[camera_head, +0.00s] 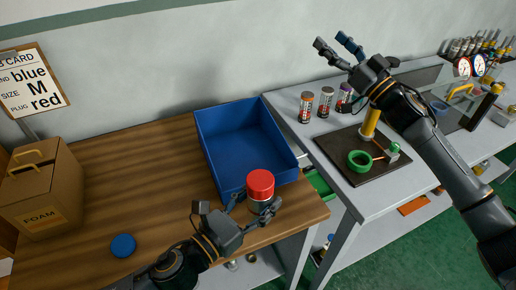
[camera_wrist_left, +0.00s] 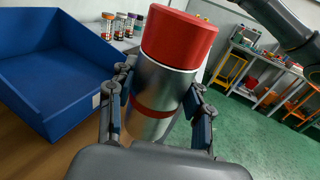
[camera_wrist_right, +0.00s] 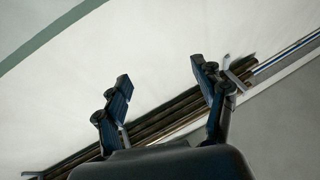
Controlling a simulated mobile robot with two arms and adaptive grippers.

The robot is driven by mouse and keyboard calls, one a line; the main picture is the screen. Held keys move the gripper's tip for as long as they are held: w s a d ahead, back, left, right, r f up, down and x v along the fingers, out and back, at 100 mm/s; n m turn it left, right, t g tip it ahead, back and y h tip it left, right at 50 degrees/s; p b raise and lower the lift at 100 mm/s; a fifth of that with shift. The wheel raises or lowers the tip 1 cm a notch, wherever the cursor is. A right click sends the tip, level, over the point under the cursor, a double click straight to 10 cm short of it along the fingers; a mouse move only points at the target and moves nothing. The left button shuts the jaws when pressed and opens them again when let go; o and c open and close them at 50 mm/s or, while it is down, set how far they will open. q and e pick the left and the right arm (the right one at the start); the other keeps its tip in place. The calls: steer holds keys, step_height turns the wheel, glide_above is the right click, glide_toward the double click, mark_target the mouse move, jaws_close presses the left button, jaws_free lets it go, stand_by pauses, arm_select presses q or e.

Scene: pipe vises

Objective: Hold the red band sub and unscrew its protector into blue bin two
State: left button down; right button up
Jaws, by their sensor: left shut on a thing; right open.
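The red band sub (camera_wrist_left: 160,85) is a silver cylinder with a red band low on its body. Its red protector (camera_wrist_left: 180,37) caps the top; the cap also shows in the head view (camera_head: 260,184). My left gripper (camera_head: 256,208) is shut around the sub's body and holds it upright, just in front of the blue bin (camera_head: 215,150). The bin is open and looks empty; no number shows on it. My right gripper (camera_head: 338,52) is open and empty, raised high near the wall, away from the sub; it also shows in the right wrist view (camera_wrist_right: 160,95).
A blue round cap (camera_head: 123,245) lies on the wooden table. A foam box (camera_head: 40,190) and a card on a clipboard (camera_head: 33,82) stand left. Several banded cylinders (camera_head: 326,103) and a vise with a green ring (camera_head: 360,160) are on the grey bench at right.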

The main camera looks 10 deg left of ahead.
steer(key=s+a+r+n+g+y, duration=0.25)
steer(key=s+a+n+g, duration=0.35)
steer(key=s+a+g, duration=0.3)
steer(key=s+a+r+n+g+y, duration=0.1)
steer(key=s+a+r+n+g, duration=0.2)
steer(key=s+a+n+g, duration=0.55)
steer(key=s+a+f+n+g+h, duration=0.2)
steer(key=s+a+f+h, duration=0.3)
steer(key=s+a+h, duration=0.3)
steer(key=t+h, duration=0.5)
steer(key=h, duration=0.7)
glide_above(258, 180)
steer(key=shift+m+g, duration=0.25)
steer(key=shift+m, duration=0.2)
step_height(258, 180, down, 10)
steer(key=shift+a+r, duration=0.1)
steer(key=shift+r, duration=0.05)
steer(key=shift+w+f, duration=0.1)
steer(key=shift+f, duration=0.15)
step_height(258, 180, down, 7)
steer(key=shift+f, duration=0.2)
